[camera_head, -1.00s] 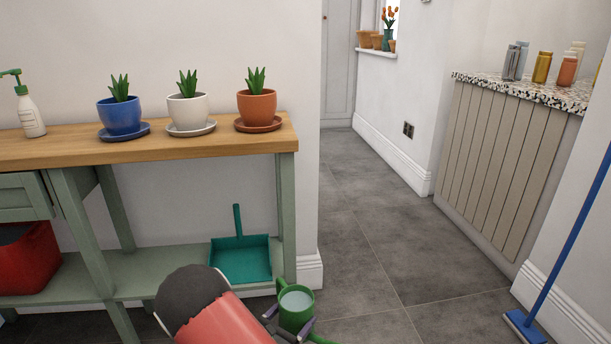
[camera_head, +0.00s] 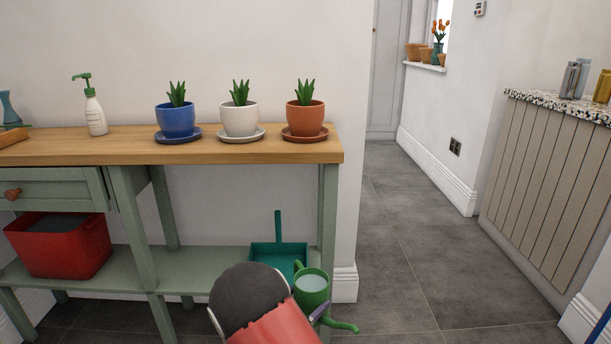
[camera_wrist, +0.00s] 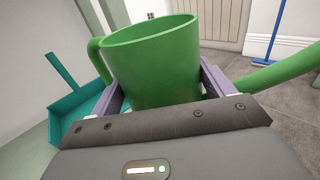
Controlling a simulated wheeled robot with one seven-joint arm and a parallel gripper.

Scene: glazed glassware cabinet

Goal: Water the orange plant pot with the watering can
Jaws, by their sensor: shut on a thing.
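The orange plant pot (camera_head: 305,117) holds a green succulent and stands on a saucer near the right end of the wooden tabletop (camera_head: 225,153). My gripper (camera_wrist: 158,88) is shut on the green watering can (camera_head: 312,293), one finger on each side of its body. The can looks roughly upright, below tabletop height, near the table's right leg. Pale water shows inside it in the head view, and its spout points to the lower right. In the wrist view the can (camera_wrist: 155,65) fills the middle, with its handle at left and spout at right.
A white pot (camera_head: 240,119) and a blue pot (camera_head: 176,121) stand left of the orange one. A soap bottle (camera_head: 95,112) is farther left. A teal dustpan (camera_head: 278,256) and red bin (camera_head: 60,246) sit on the lower shelf. Floor is open to the right.

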